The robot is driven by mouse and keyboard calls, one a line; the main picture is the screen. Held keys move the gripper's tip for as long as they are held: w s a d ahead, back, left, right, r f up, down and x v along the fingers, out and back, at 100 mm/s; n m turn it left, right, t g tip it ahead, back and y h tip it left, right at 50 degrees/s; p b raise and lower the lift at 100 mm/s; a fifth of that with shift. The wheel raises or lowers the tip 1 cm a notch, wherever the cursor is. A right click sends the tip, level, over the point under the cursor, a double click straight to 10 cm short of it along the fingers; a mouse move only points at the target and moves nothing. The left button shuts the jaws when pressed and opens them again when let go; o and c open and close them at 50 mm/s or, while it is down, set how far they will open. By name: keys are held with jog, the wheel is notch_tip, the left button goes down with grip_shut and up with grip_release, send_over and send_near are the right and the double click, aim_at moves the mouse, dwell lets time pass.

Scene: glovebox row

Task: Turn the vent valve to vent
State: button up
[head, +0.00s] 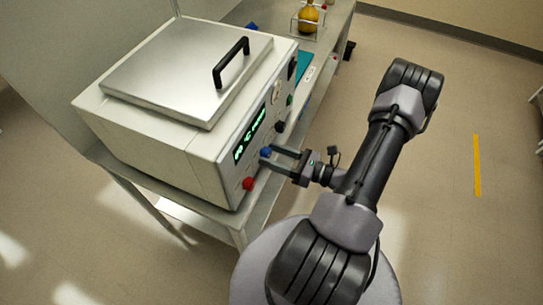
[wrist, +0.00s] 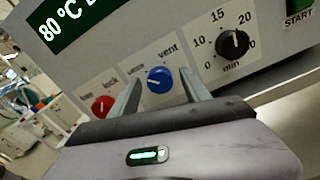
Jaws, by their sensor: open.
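The vent valve is a blue knob (wrist: 158,80) on the front panel of a white box-shaped device, under a label whose right word reads "vent"; the left word is too blurred to read. Where its pointer stands is not clear. In the head view the blue knob (head: 265,152) is partly covered by my fingers. My gripper (head: 268,156) is open in front of the panel, fingers pointing at it. In the wrist view my gripper (wrist: 160,76) has one finger on each side of the blue knob, with visible gaps; I cannot tell how deep the tips reach.
A red knob (wrist: 102,106) with a "lock" label is left of the blue knob. A black timer dial (wrist: 232,43) is close on its right, by a green start button (wrist: 298,8). The device (head: 165,140) stands on a bench. Floor (head: 440,200) at right is clear.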

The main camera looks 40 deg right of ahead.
jog(key=shift+w+a, duration=0.1)
jog(key=shift+w, duration=0.2)
grip_shut()
